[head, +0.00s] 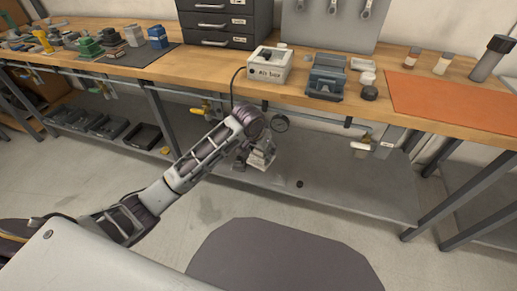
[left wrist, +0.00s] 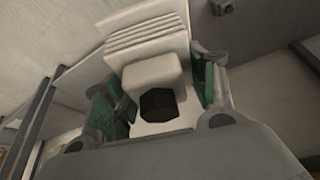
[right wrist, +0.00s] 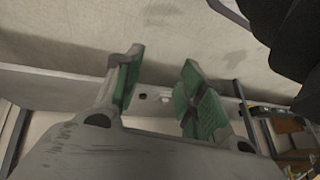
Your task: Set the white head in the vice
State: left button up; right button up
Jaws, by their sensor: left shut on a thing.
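The white head (left wrist: 150,65), a pale block with ribs and a dark round part, is between the green-padded fingers of my left gripper (left wrist: 162,88) in the left wrist view. In the head view, my left gripper (head: 246,152) holds the white head (head: 262,156) in front of the bench, below the worktop's front edge. A blue-grey vice (head: 326,78) stands on the worktop, up and to the right of the gripper. My right gripper (right wrist: 160,90) is open and empty in the right wrist view; it does not show in the head view.
A white labelled box (head: 269,66) with a dark cable stands left of the vice.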

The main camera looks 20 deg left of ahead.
pick_arm(q)
jog(key=d+r+p, duration=0.1)
jog(key=r, duration=0.1)
jog(key=d+r+m+p, duration=0.1)
jog(key=r+p, duration=0.1)
jog(key=d+r+m+p, duration=0.1)
jog(key=d+r+p, duration=0.1)
jog(key=shift+s+h, duration=0.3)
jog(key=s+d+r+m+g+h+p, duration=0.1)
jog(key=s+d+r+m+p, duration=0.2)
jog(key=r+p, duration=0.7)
jog(key=s+d+r+m+g+h+p, duration=0.1)
jog(key=d+r+m+p, duration=0.4)
jog(key=r+p, duration=0.6)
jog(key=s+d+r+m+g+p, duration=0.2)
jog(key=s+d+r+m+p, duration=0.3)
jog(key=r+p, duration=0.6)
jog(key=shift+s+d+h+p, duration=0.4)
jog(key=shift+s+d, duration=0.1)
jog(key=shift+d, duration=0.1)
pick_arm(e)
jog(key=s+d+r+g+h, duration=0.1)
jog(key=s+d, duration=0.5)
jog(key=s, duration=0.6)
jog(key=s+d+r+g+h, duration=0.2)
jog(key=s+d, duration=0.3)
jog(key=s, duration=0.6)
jog(key=shift+s+d+r+n+g, duration=0.4)
jog(key=shift+r+g, duration=0.3)
